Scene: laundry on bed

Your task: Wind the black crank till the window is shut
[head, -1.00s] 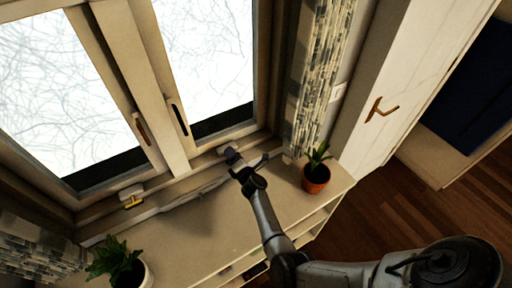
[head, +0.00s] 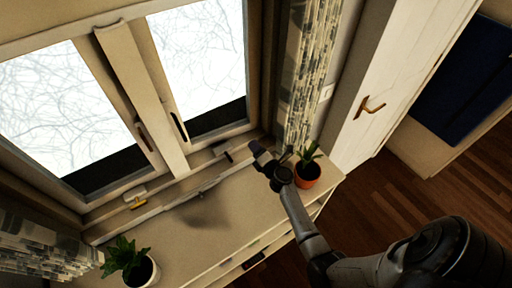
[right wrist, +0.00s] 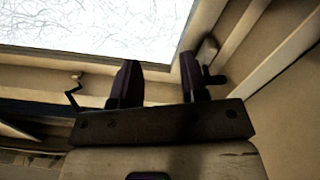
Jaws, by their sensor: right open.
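The black crank (head: 229,157) sits on the sill rail below the right window pane (head: 200,65) in the head view. I cannot tell how far the window stands open. My left gripper is not in view.
A second, yellow crank (head: 136,202) is on the sill at left. A potted plant in a terracotta pot (head: 307,175) stands close to my right gripper. Another plant in a white pot (head: 142,272) is at lower left. The cabinet top (head: 205,225) between is mostly clear. A curtain (head: 300,80) hangs at right.

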